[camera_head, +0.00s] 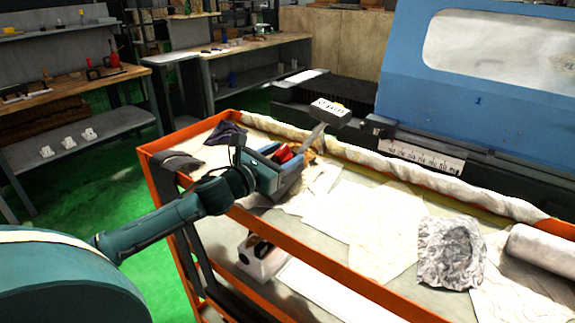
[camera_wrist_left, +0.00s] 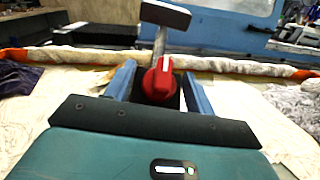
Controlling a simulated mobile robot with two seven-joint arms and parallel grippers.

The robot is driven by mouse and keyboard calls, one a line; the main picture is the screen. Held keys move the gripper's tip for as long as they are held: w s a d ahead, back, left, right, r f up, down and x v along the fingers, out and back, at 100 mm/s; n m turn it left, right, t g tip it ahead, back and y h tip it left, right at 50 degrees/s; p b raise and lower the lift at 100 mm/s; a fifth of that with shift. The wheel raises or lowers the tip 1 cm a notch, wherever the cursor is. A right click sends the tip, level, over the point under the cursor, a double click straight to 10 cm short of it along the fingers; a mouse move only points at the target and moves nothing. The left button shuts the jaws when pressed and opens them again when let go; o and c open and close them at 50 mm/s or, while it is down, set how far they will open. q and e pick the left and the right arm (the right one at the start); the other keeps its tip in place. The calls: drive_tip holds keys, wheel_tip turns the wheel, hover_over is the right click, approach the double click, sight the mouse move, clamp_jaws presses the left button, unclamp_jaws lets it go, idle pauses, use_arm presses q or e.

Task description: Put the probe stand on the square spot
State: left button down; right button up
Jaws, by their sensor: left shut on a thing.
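The probe stand shows as a red knob (camera_head: 285,153) with a grey post slanting up and away to a dark block with a pale face. In the left wrist view the red knob (camera_wrist_left: 158,84) sits between the two blue fingers, with the post and block beyond it. My left gripper (camera_head: 290,170) is shut on the stand over the far left part of the orange-rimmed cart; I cannot tell whether the stand touches the cart top. I cannot make out a square spot in these views. My right gripper is not in view.
The orange-rimmed cart (camera_head: 345,275) bears pale papers (camera_head: 375,220), crumpled foil (camera_head: 450,252), a pale roll (camera_head: 545,252) and dark cloths (camera_head: 182,162). A long wrapped roll lies along its far edge. The blue grinder (camera_head: 480,90) stands behind. A workbench (camera_head: 75,85) is at the left.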

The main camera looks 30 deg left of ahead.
use_arm(q)
drive_tip(key=shift+w+r, duration=0.1)
drive_tip(key=shift+r, duration=0.5)
wheel_tip(320, 180, up, 9)
drive_tip(key=shift+f+p, duration=0.2)
drive_tip(key=shift+p, duration=0.2)
drive_tip(key=shift+r, duration=0.4)
